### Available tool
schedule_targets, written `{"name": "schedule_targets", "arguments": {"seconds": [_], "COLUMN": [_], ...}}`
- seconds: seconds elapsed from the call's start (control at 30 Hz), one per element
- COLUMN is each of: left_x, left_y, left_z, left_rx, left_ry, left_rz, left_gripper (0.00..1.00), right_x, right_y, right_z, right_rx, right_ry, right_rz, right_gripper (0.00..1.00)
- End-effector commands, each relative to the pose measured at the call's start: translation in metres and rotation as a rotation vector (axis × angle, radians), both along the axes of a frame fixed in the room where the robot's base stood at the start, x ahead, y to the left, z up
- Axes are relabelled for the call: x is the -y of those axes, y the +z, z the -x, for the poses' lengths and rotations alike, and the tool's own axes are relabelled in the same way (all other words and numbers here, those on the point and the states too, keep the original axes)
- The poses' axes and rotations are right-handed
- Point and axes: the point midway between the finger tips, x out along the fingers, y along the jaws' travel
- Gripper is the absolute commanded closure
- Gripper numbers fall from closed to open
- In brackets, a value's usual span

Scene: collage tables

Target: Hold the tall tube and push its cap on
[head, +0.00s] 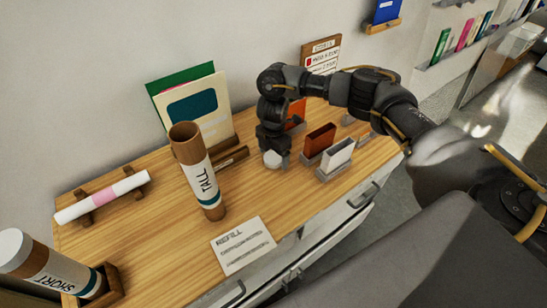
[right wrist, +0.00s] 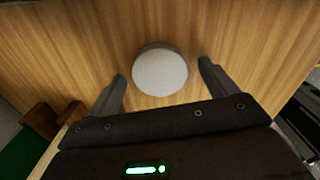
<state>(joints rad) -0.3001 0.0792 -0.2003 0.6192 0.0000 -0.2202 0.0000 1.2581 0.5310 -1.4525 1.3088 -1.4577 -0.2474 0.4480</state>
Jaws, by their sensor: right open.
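The tall tube (head: 200,172) is brown cardboard with a white label reading TALL. It stands on the wooden table with its top end uncapped. A round white cap (head: 271,159) lies on the table to the right of the tube. In the right wrist view the cap (right wrist: 160,71) sits between and slightly beyond the two fingertips, with a gap on each side. My right gripper (head: 274,157) is open, pointing down over the cap, and hides part of it in the head view. My left gripper is not in view.
The short tube (head: 50,272), with a white cap, leans in a wooden holder at the front left. A rolled paper (head: 102,197) lies on a rack. A REFILL card (head: 243,246) lies near the front edge. Small bins (head: 336,158) stand right of the gripper; folders (head: 195,105) stand behind.

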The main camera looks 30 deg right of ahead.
Motion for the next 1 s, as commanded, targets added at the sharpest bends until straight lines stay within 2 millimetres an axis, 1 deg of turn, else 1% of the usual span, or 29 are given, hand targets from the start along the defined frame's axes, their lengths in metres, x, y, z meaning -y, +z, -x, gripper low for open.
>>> {"name": "schedule_targets", "arguments": {"seconds": [0.33,0.6,0.7,0.73,0.77,1.0], "left_x": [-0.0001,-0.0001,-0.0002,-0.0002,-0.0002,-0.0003], "left_y": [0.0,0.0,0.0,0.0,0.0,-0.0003], "left_z": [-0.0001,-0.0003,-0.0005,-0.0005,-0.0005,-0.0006], "left_rx": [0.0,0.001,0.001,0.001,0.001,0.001], "left_ry": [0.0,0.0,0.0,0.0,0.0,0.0], "left_rz": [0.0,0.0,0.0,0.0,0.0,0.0], "left_gripper": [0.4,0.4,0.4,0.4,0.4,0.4], "right_x": [-0.0002,-0.0002,-0.0002,-0.0002,-0.0002,-0.0002], "right_y": [-0.0007,-0.0006,-0.0006,-0.0006,-0.0006,0.0015], "right_z": [-0.0003,-0.0002,-0.0002,-0.0002,-0.0002,-0.0006], "right_rx": [0.001,0.0,0.0,0.0,0.0,0.001], "right_ry": [0.001,0.001,0.001,0.001,0.001,0.001], "right_rz": [0.0,0.0,0.0,0.0,0.0,0.0], "right_gripper": [0.15,0.5,0.62,0.62,0.66,0.66]}}
